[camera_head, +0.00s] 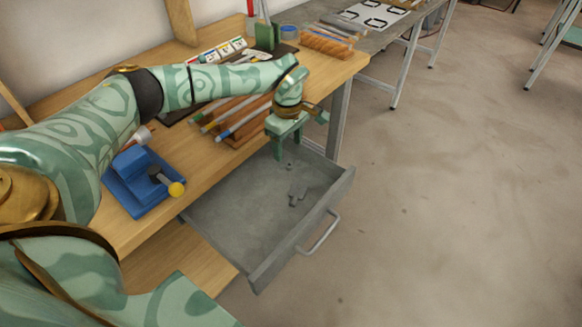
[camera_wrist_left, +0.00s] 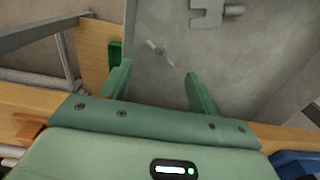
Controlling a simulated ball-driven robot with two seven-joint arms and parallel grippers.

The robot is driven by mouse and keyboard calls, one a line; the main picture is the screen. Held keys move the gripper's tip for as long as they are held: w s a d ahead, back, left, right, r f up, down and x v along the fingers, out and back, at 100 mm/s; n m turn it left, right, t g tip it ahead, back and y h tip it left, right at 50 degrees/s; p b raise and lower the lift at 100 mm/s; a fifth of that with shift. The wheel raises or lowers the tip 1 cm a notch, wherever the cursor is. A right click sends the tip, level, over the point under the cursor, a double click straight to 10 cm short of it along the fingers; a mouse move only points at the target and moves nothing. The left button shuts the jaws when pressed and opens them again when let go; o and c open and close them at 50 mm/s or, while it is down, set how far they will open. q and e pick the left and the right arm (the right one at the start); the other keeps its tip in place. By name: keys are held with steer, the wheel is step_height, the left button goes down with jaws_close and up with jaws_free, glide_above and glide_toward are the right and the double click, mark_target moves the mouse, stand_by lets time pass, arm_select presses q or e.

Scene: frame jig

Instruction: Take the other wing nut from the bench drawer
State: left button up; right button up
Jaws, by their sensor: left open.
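The grey bench drawer (camera_head: 225,215) stands pulled out below the wooden bench. My left gripper (camera_head: 289,146) hangs over the drawer's far part with its fingers pointing down. It is open and empty; in the left wrist view its two fingers (camera_wrist_left: 158,72) stand apart. A small grey wing nut (camera_wrist_left: 160,52) lies on the drawer floor just beyond the gap between the fingertips. In the head view a small piece (camera_head: 290,167), likely this wing nut, shows beside the fingers. My right gripper is out of view.
A grey metal piece (camera_head: 297,194) lies on the drawer floor; it also shows in the left wrist view (camera_wrist_left: 212,12). The drawer front has a handle (camera_head: 320,236). A blue vise-like block (camera_head: 138,183) and several rods (camera_head: 228,118) sit on the bench. The drawer's near part is bare.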

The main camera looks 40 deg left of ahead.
mark_target(288, 165)
arm_select(q)
step_height(288, 165, down, 6)
steer(key=shift+s+f+b, duration=0.1)
steer(key=shift+s+b, duration=0.05)
steer(key=shift+b, duration=0.95)
steer(key=shift+c, duration=1)
jaws_close()
